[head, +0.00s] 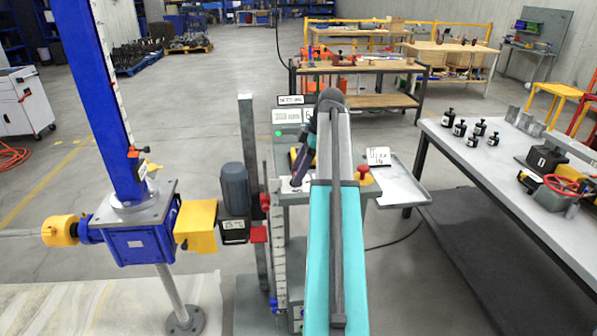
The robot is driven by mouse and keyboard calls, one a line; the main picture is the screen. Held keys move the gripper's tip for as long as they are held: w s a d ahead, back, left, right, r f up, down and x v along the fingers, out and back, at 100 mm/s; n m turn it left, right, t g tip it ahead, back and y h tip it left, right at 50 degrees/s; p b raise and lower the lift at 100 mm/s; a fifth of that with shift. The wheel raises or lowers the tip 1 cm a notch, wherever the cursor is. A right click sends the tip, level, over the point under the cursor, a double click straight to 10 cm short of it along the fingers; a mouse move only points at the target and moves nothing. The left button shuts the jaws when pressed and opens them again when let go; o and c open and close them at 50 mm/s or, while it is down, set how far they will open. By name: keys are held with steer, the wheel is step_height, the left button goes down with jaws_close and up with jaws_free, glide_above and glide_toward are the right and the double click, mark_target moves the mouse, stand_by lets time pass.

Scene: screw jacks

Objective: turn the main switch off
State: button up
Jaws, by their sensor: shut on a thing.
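A grey control desk (312,192) stands ahead of me, in the middle of the head view. My gripper (296,182) reaches down to its top at the left side, beyond my arm. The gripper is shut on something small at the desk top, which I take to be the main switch. The jaws hide it, so its handle position cannot be read. A yellow part (293,157) shows just beside the gripper. A red mushroom button (362,170) on a yellow base sits apart, to the right of my arm.
A blue screw jack (135,235) with a tall column and grey motor (234,188) stands to the left. A grey tray (402,186) projects right of the desk. A workbench (490,170) with small black weights (460,128) is at the right.

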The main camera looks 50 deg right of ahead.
steer(key=m, duration=0.1)
steer(key=m+h, duration=0.1)
steer(key=m, duration=0.1)
steer(key=m+t+p, duration=0.1)
steer(key=shift+s+a+m, duration=0.2)
steer(key=shift+a+m, duration=0.05)
steer(key=shift+m, duration=0.05)
steer(key=m+h+p, duration=0.1)
steer(key=m+h, duration=0.1)
steer(key=m, duration=0.2)
steer(key=shift+a, duration=0.1)
steer(key=m+h, duration=0.1)
steer(key=m, duration=0.1)
steer(key=m+h+p, duration=0.1)
steer(key=m, duration=0.2)
steer(key=shift+a, duration=0.15)
steer(key=shift+w+m+g+h+p, duration=0.1)
steer(key=shift+m+g+h+p, duration=0.4)
steer(key=shift+m, duration=1.4)
steer(key=o, duration=1)
steer(key=shift+o, duration=0.2)
steer(key=shift+w+r+t, duration=0.1)
steer(key=shift+t, duration=0.2)
